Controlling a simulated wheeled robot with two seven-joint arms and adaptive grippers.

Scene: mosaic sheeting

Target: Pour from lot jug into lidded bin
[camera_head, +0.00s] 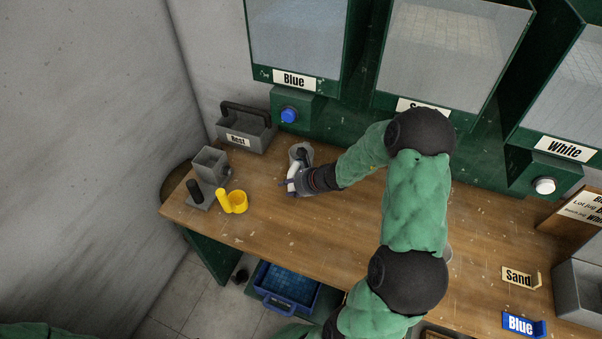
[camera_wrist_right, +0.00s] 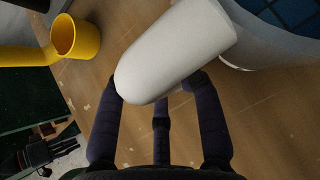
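A grey-white jug (camera_head: 301,153) with a thick white handle (camera_head: 292,178) stands on the bench; I take it to be the lot jug. In the right wrist view the handle (camera_wrist_right: 175,55) fills the upper middle, and the jug's pale wall (camera_wrist_right: 250,52) with blue tiles inside is at the top right. My right gripper (camera_head: 299,183) is at the handle. Its spread fingers (camera_wrist_right: 160,88) reach the handle's lower edge without visibly wrapping it. My left gripper (camera_wrist_right: 62,143) seems to show small at the lower left, fingers apart. I cannot identify the lidded bin for certain; a grey box (camera_head: 210,163) stands left.
A yellow cup (camera_head: 238,203) and a black upright grip (camera_head: 194,190) stand left of the jug. A grey "Rest" caddy (camera_head: 246,133) is behind. Green dispensers with a blue button (camera_head: 289,115) line the back. A blue crate (camera_head: 287,287) sits below the bench.

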